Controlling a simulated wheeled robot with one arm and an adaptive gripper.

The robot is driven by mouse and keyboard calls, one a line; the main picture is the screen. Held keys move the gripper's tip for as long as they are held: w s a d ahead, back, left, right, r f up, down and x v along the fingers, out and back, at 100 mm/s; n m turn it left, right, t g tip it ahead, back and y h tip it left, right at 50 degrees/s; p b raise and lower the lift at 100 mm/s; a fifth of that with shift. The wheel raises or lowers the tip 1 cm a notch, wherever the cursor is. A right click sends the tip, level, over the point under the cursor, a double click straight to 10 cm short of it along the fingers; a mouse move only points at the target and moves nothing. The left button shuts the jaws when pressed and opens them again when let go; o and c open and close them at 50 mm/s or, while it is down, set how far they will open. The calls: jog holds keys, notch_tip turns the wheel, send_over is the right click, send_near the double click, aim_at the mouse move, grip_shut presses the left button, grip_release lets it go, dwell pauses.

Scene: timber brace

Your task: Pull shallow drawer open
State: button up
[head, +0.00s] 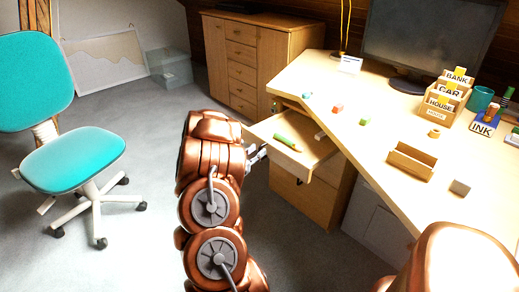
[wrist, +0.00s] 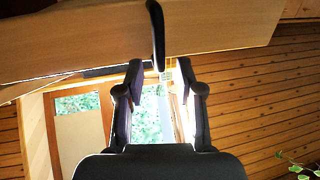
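The shallow drawer (head: 309,157) under the desk top stands out from the desk, with a green pencil-like item (head: 288,142) lying in it. My gripper (head: 259,153) is at the drawer's front, on its left side in the head view. In the wrist view the wooden drawer front (wrist: 220,30) crosses the top, with a dark curved handle (wrist: 156,30) on it. My gripper's two fingers (wrist: 161,68) are apart, and the handle's lower end shows between their tips, with gaps on both sides. Contact cannot be told. The handle is not clear in the head view.
The desk (head: 385,125) carries a monitor (head: 425,40), labelled card boxes (head: 443,103), a wooden holder (head: 411,161) and small blocks. A cabinet (head: 255,60) stands behind. A teal chair (head: 70,155) stands at left. Grey floor (head: 145,225) is open between chair and my arm.

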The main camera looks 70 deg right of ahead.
jog(key=v, duration=0.9)
jog(key=shift+a, duration=0.1)
dwell(0.3)
